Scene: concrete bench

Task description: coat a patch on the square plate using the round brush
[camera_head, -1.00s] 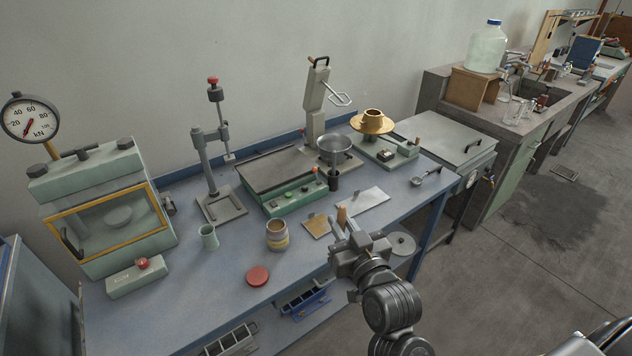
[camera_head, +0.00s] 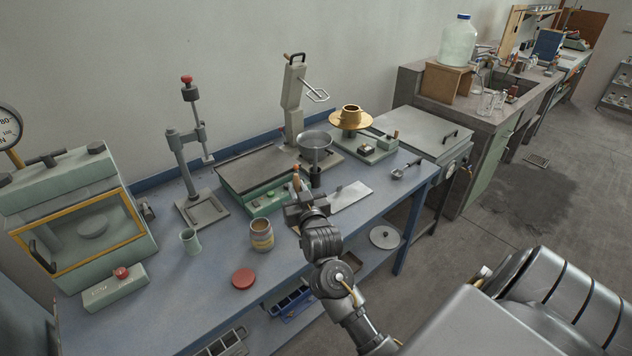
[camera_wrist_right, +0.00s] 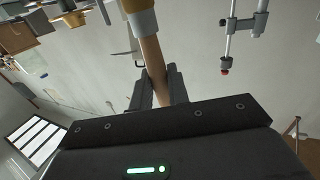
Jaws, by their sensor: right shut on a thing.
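My right gripper (camera_head: 300,200) is over the front of the blue bench, shut on the wooden handle of the round brush (camera_head: 296,182). In the right wrist view the handle (camera_wrist_right: 152,65) runs up between the fingers (camera_wrist_right: 156,92) to a grey band. My arm and gripper hide the small tan square plate on the bench. A pale flat plate (camera_head: 350,193) lies just right of the gripper. An open jar (camera_head: 262,235) with a yellowish band stands to the left. My left gripper is out of view.
A red disc (camera_head: 243,278) lies before the jar, and a small green jug (camera_head: 190,241) stands left of it. A green box device (camera_head: 268,202), metal bowl (camera_head: 315,140) and dark cup (camera_head: 316,177) are behind the gripper. A ladle (camera_head: 400,173) lies right.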

